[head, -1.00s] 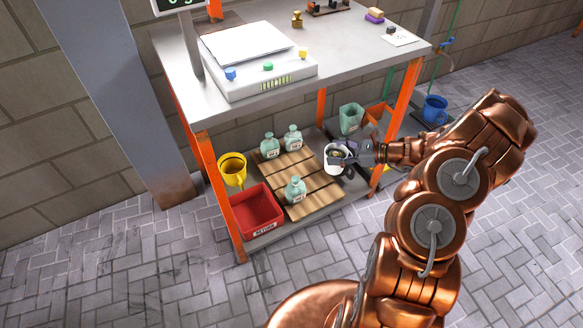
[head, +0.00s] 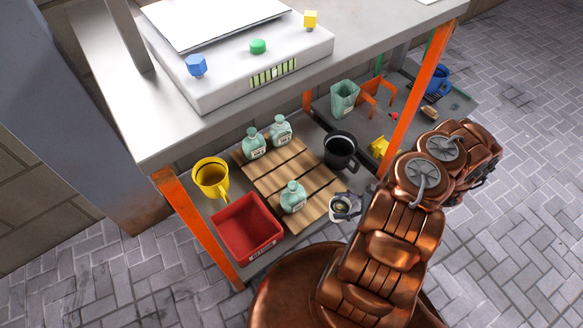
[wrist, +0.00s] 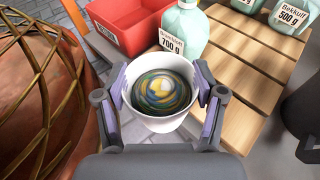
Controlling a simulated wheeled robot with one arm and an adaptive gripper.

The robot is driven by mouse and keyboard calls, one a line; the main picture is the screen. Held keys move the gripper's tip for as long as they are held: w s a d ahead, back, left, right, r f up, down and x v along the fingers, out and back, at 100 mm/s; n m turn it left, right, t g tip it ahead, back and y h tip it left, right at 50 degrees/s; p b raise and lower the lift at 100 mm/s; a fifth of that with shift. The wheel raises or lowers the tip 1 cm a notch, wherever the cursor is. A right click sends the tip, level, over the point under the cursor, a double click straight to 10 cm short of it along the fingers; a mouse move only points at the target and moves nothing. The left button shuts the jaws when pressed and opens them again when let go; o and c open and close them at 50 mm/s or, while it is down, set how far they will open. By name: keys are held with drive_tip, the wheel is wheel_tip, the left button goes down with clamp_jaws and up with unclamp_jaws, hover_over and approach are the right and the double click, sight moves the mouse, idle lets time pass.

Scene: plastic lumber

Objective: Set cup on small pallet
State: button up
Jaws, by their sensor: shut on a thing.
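My gripper (wrist: 160,98) is shut on a white cup (wrist: 157,122), with one finger on each side of its rim. A swirled, many-coloured round surface shows inside the cup. In the head view the cup (head: 337,213) is beside the front right edge of the small wooden pallet (head: 268,181), and my arm partly hides the gripper. The pallet also shows in the wrist view (wrist: 238,78), just beyond and right of the cup. The cup looks upright; its height above the shelf is unclear.
Green bottles (head: 292,198) stand on the pallet, one near its front edge. A red bin (head: 247,228) and yellow cup (head: 211,177) are left of it. A black cup (head: 340,152) stands right of it. An orange table leg (head: 422,90) and the tabletop (head: 110,85) enclose the shelf.

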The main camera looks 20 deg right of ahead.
drive_tip(key=shift+w+d+f+b, duration=0.65)
drive_tip(key=shift+w+f+b, duration=0.2)
drive_tip(key=shift+w, duration=1.7)
drive_tip(key=shift+w+d+f+b, duration=0.7)
drive_tip(key=shift+w+f+b, duration=0.15)
drive_tip(key=shift+w, duration=1.65)
drive_tip(key=shift+w+d+f+b, duration=0.65)
drive_tip(key=shift+w+f+b, duration=0.2)
drive_tip(key=shift+w, duration=1.7)
drive_tip(key=o, duration=1.3)
drive_tip(key=shift+f, duration=0.1)
drive_tip(key=shift+s+d+r, duration=0.1)
drive_tip(key=shift+d+r, duration=0.05)
drive_tip(key=shift+r, duration=0.15)
drive_tip(key=p+v, duration=0.3)
drive_tip(key=v, duration=0.8)
drive_tip(key=shift+s+d, duration=0.1)
drive_tip(key=shift+d, duration=0.2)
